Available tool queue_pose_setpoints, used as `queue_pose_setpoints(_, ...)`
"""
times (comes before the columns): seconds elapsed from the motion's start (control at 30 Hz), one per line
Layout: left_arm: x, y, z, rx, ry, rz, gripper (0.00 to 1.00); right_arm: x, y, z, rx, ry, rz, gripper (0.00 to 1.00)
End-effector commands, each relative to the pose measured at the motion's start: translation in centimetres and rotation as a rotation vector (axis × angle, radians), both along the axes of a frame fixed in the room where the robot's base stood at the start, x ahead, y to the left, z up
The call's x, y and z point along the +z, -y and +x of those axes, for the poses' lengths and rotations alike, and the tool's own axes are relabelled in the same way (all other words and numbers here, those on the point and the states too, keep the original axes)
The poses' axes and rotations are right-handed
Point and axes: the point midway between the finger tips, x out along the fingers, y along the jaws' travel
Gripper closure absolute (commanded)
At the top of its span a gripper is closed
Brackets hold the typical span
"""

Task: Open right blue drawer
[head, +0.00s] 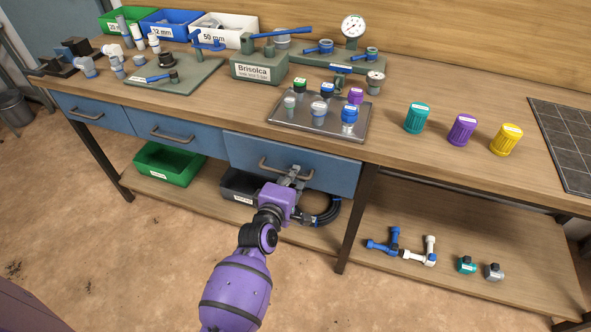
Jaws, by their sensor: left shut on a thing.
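The right blue drawer (335,174) is under the workbench, the rightmost of three blue drawers. Its front appears to stand slightly forward of the drawer beside it; its inside is not visible. Its grey bar handle (268,167) runs across the front. My left gripper (292,176), at the end of the purple arm, is shut on the right part of this handle. The fingers hide that part of the bar. My right gripper is not in view.
Two other blue drawers (165,134) to the left look closed. A bench leg (357,220) stands just right of the drawer. A green bin (168,164), dark bin (238,184) and black hose coil (328,212) are on the lower shelf. Pipe fittings lie right.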

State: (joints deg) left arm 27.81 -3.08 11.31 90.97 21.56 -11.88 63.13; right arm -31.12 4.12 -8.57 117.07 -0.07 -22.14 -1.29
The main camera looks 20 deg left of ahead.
Motion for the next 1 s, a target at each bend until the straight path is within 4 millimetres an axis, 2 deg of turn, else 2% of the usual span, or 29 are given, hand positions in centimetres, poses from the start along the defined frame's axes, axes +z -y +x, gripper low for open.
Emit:
queue_pose_setpoints(0.17,0.2,-0.3,-4.6,0.001,-0.004,0.000,1.00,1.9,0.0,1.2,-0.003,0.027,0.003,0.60)
queue_pose_setpoints(0.33,0.2,-0.4,-10.4,0.001,-0.005,0.000,1.00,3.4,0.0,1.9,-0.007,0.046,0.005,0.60)
queue_pose_setpoints(0.5,0.1,-0.6,-16.4,0.000,-0.006,0.001,1.00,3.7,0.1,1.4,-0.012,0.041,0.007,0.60)
queue_pose_setpoints(0.7,-0.1,-0.8,-22.5,-0.002,-0.006,0.001,1.00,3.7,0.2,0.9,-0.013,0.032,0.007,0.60)
queue_pose_setpoints(0.8,-0.1,-0.8,-24.9,-0.001,-0.006,0.000,1.00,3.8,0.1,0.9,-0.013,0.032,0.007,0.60)
queue_pose_setpoints(1.0,-0.1,-0.9,-28.2,-0.002,-0.004,0.000,1.00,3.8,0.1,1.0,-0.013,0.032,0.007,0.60)
